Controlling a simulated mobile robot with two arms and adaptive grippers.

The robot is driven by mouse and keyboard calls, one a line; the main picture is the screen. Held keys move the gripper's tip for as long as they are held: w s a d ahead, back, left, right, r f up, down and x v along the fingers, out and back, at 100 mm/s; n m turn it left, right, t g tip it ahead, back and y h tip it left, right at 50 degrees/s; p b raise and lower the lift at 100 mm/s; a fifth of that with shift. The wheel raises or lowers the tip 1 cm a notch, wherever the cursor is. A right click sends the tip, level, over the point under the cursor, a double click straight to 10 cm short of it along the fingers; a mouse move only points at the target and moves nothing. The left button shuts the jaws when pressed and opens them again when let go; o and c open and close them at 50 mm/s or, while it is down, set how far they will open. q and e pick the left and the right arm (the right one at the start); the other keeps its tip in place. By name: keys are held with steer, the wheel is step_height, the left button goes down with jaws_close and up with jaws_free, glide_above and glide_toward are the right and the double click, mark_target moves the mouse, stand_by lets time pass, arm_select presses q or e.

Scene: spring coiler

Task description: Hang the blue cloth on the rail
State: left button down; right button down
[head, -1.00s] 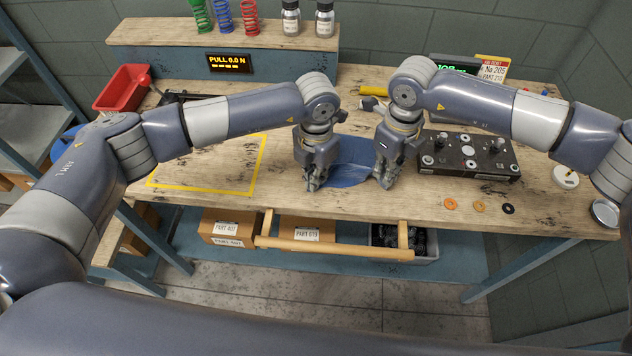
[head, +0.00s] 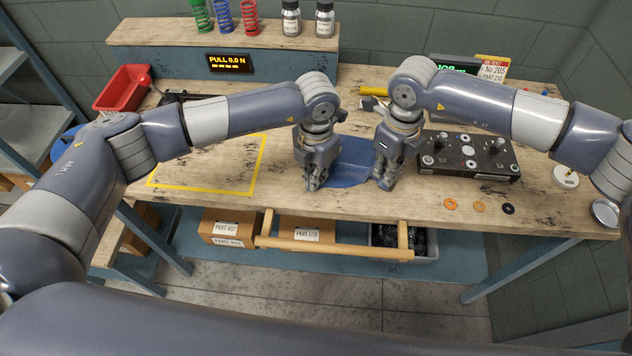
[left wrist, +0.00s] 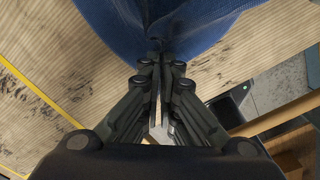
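The blue cloth (head: 345,165) is on the workbench between my two grippers, its near edge running from one to the other. My left gripper (head: 314,186) is at the cloth's near left corner. In the left wrist view its fingers (left wrist: 160,62) are closed together with the cloth (left wrist: 150,25) bunched at their tips. My right gripper (head: 384,184) is at the near right corner, its fingers together on the cloth's edge; its tips are partly hidden. The wooden rail (head: 330,248) runs along the bench front, below and nearer than the cloth, and is bare.
A black fixture plate (head: 468,165) lies close right of my right gripper. Several small washers (head: 479,205) lie near the front edge. A yellow-taped area (head: 255,165) at left is empty. Boxes (head: 233,226) and a grey bin (head: 425,240) sit beneath the bench.

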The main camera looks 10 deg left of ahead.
arm_select(q)
steer(key=shift+r, duration=2.55)
arm_select(e)
steer(key=shift+r, duration=0.1)
